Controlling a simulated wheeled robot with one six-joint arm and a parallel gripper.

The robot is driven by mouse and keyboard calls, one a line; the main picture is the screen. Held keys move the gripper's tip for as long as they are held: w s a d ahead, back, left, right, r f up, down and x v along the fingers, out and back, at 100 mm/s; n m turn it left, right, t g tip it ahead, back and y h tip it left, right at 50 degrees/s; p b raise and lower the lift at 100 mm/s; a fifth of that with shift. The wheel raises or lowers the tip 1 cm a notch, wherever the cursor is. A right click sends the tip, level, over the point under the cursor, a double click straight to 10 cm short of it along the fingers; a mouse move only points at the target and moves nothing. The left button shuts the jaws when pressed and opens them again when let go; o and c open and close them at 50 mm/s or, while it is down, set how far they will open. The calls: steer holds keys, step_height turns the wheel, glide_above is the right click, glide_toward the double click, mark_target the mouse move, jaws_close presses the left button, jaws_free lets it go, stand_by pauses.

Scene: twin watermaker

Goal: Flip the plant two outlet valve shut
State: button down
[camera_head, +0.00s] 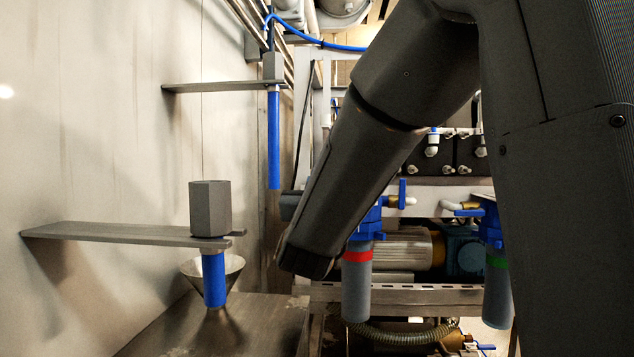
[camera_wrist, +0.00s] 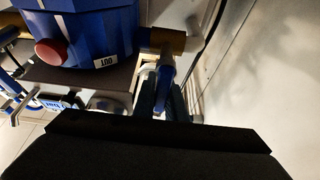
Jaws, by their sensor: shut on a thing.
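In the wrist view a blue valve lever (camera_wrist: 167,62) hangs beside a brass fitting (camera_wrist: 162,40) at the outlet side of a blue filter head (camera_wrist: 88,35) labelled OUT. My gripper (camera_wrist: 168,100) is shut on the lever's lower end; its fingers are dark and partly hidden by the black wrist edge. In the head view my forearm slants down to the left, and the gripper and the held lever are hidden behind it. Which plant the held lever belongs to is not readable.
A shelf (camera_head: 110,232) with a grey block (camera_head: 210,208) juts from the left wall, above a metal funnel (camera_head: 232,268). A pale wall (camera_wrist: 265,75) lies close on the right in the wrist view.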

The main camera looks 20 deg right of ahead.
stand_by(0.3)
steer(key=c, duration=1.8)
jaws_free()
steer(key=shift+d, duration=0.1)
